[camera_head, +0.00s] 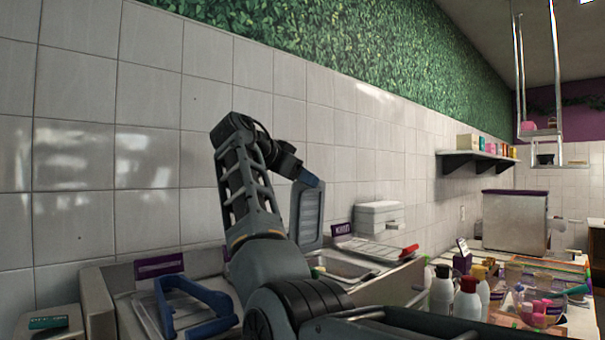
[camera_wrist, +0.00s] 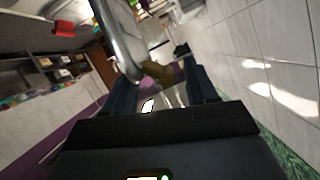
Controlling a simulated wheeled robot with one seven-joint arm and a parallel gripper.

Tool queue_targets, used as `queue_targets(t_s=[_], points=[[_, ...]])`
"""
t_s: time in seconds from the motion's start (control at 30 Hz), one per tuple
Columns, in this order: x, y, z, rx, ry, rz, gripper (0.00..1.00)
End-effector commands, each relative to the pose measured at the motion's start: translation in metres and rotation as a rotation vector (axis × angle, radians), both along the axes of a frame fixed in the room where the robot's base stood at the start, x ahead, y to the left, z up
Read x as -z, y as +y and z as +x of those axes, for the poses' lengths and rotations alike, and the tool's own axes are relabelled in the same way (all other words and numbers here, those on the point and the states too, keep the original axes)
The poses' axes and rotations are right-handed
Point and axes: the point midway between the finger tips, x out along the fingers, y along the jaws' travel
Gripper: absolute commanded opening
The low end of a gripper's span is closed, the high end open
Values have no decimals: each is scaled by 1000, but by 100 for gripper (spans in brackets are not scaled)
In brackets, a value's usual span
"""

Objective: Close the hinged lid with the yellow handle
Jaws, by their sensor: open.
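A grey hinged lid (camera_head: 310,215) stands open and upright behind my arm in the head view, against the tiled wall. The wrist view also shows the metallic lid (camera_wrist: 118,38), running to a dull yellow handle (camera_wrist: 157,72) at its lower end. My gripper (camera_wrist: 160,84) is open, with its dark blue fingers on either side of the handle's line. The handle lies between or just beyond the fingertips; I cannot tell if they touch. In the head view my gripper (camera_head: 309,178) is at the lid's top edge, partly hidden by my wrist, and the handle is hidden.
A lid with a blue handle (camera_head: 205,305) is at the left, and one with a red handle (camera_head: 408,251) at the right. White bottles (camera_head: 442,291) and a clear bowl (camera_head: 541,312) stand at the right. The tiled wall (camera_head: 150,130) is close behind the lid.

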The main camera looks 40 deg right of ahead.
Motion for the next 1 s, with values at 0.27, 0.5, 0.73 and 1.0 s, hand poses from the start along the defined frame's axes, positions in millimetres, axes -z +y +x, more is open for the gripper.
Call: queue_targets(t_s=[0.27,0.5,0.73,1.0], points=[[4,-9,2,-1,0,1,57],[4,-9,2,-1,0,1,47],[4,-9,1,-1,0,1,25],[4,-9,2,-2,-1,0,0]])
